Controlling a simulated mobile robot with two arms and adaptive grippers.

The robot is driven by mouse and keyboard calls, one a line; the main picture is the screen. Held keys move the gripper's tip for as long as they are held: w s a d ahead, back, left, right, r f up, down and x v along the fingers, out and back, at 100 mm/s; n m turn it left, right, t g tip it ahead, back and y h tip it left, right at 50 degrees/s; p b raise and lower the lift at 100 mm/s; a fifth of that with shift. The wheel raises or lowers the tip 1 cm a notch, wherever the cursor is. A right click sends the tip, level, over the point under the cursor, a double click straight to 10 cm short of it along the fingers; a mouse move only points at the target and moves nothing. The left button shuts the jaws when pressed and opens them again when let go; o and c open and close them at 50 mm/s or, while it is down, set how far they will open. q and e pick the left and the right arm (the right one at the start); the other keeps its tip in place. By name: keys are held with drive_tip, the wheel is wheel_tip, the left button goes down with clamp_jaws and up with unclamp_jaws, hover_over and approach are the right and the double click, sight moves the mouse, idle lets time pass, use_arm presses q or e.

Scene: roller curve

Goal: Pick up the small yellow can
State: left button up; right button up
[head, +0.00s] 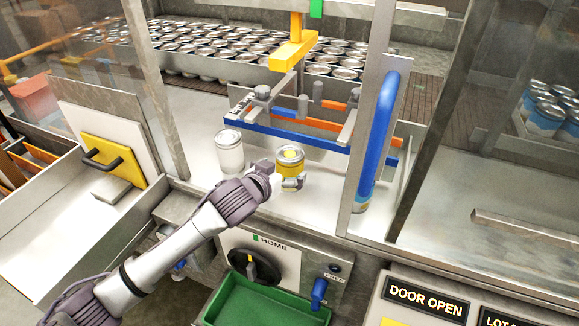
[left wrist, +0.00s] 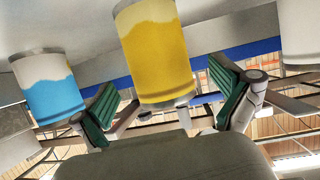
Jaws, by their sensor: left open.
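The small yellow can (head: 290,173) stands upright on the white surface inside the machine. Its label is yellow with a pale wavy band, and its lid is silver. It also shows in the left wrist view (left wrist: 155,50), at the top middle. My left gripper (head: 287,182) is at the can's near side, low on its body. In the left wrist view its open green-padded fingers (left wrist: 166,90) lie to either side of the can. I cannot tell whether either pad touches it. My right gripper is not in view.
A white can (head: 229,153) stands left of the yellow one. A blue-and-white can (head: 362,201) is partly hidden behind the blue door handle (head: 382,125). A blue bar (head: 310,137) runs close behind the yellow can. A green bin (head: 260,305) sits below.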

use_arm(q)
drive_tip(key=shift+w+d+p, duration=0.3)
drive_tip(key=shift+w+p, duration=0.2)
drive_tip(key=shift+w, duration=0.1)
drive_tip(key=x, duration=0.3)
drive_tip(key=shift+w+d+f+p, duration=0.1)
drive_tip(key=shift+p, duration=0.3)
drive_tip(key=shift+w+d+f, duration=0.1)
drive_tip(key=shift+w+f, duration=0.1)
drive_tip(key=shift+s+r, duration=0.1)
drive_tip(key=shift+c, duration=0.3)
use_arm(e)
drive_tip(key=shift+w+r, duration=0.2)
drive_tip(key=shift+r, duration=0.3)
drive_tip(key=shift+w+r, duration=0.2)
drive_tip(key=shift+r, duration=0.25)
use_arm(q)
drive_tip(key=shift+c, duration=1.3)
drive_tip(key=c, duration=1)
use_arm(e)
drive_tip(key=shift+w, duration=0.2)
